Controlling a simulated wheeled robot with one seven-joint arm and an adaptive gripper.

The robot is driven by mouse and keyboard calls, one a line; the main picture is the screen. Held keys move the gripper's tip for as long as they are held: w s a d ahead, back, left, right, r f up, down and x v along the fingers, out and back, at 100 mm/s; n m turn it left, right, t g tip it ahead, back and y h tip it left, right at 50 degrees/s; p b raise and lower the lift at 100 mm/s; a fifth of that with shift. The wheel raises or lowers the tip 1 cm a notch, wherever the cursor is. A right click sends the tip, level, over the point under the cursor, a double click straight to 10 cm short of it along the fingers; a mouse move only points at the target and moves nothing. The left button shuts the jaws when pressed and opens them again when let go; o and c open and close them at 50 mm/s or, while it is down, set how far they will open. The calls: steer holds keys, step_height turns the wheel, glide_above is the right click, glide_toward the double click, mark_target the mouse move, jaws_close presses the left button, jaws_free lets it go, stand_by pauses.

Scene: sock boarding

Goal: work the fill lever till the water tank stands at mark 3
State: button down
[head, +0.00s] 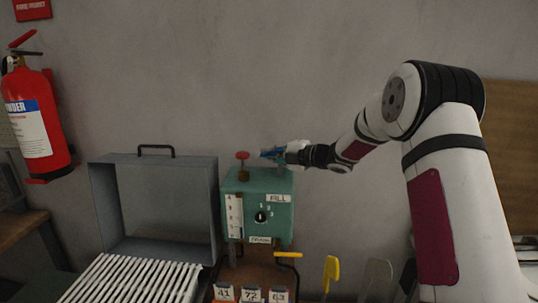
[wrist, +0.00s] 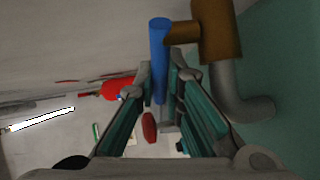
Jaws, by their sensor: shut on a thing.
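The water tank (head: 258,182) is a teal box in the middle of the head view, with a FILL label (head: 278,198). A pale upright gauge (head: 235,216) is on its front left; its level and marks are too small to read. The blue fill lever (head: 268,153) sticks out above the tank's top. In the wrist view the blue lever handle (wrist: 159,50) joins a brown fitting (wrist: 215,30) and runs down between the fingers. My gripper (head: 280,154) is shut on this handle, and its fingers (wrist: 160,88) stand on both sides of it.
A red knob (head: 242,155) stands on the tank's top left. Below are a dial (head: 261,216), a DRAIN label (head: 260,240) and a yellow handle (head: 288,254). A grey open box (head: 155,205) and a white slatted rack (head: 130,280) are at left. Numbered tags (head: 250,294) are in front.

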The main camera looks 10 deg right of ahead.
steer(key=c, duration=1.7)
jaws_free()
steer(key=shift+o, duration=0.2)
steer(key=shift+f, duration=0.1)
